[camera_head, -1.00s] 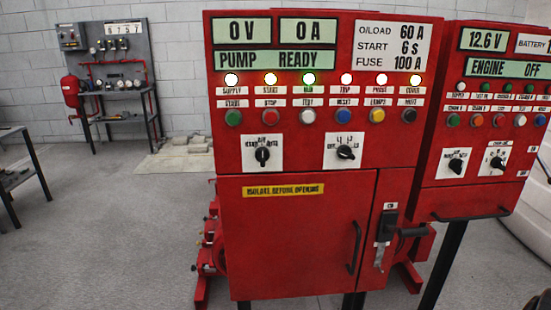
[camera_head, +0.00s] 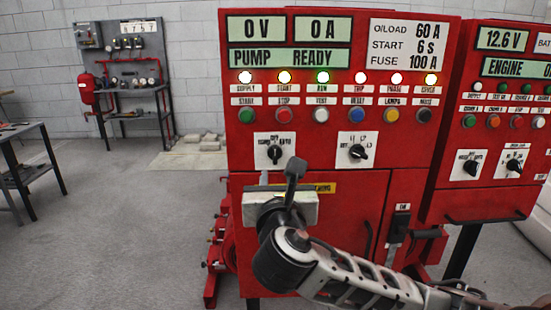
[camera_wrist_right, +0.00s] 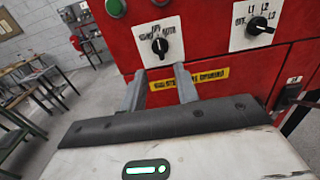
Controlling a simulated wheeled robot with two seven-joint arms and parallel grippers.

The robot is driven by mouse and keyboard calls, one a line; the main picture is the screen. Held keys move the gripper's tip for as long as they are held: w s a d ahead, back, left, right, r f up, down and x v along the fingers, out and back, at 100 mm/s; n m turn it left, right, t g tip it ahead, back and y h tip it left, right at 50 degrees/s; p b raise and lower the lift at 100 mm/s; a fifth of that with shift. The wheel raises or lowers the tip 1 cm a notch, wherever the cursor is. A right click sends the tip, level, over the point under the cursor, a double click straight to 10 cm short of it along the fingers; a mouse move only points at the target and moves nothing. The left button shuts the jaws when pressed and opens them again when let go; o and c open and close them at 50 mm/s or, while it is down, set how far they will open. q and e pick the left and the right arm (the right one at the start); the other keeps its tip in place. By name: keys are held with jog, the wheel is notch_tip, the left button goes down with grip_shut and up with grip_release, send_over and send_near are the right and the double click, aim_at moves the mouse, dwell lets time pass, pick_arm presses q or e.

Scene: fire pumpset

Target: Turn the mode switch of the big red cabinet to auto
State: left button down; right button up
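The big red cabinet (camera_head: 300,215) stands in front of me with its panel lit. Its mode switch (camera_head: 275,153) is a black knob on a white plate, upper left of the door; it also shows in the right wrist view (camera_wrist_right: 160,46). The knob looks roughly upright, towards the top label, with AUTO to its right. My right gripper (camera_head: 280,172) is just below the switch and in front of the cabinet. In the right wrist view its two fingers (camera_wrist_right: 159,76) are apart and empty, below the knob and not around it. My left gripper is out of view.
A second black selector (camera_head: 358,152) sits to the right on the same panel, below a row of coloured buttons (camera_head: 321,115). The door has a handle (camera_head: 367,240). Another red cabinet (camera_head: 490,205) stands close on the right. The floor at left is open.

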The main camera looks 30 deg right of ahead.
aim_at(275, 155)
jog(key=x, duration=0.9)
jog(key=shift+w+d, duration=0.1)
jog(key=shift+w, duration=0.3)
jog(key=shift+c, duration=0.3)
grip_shut()
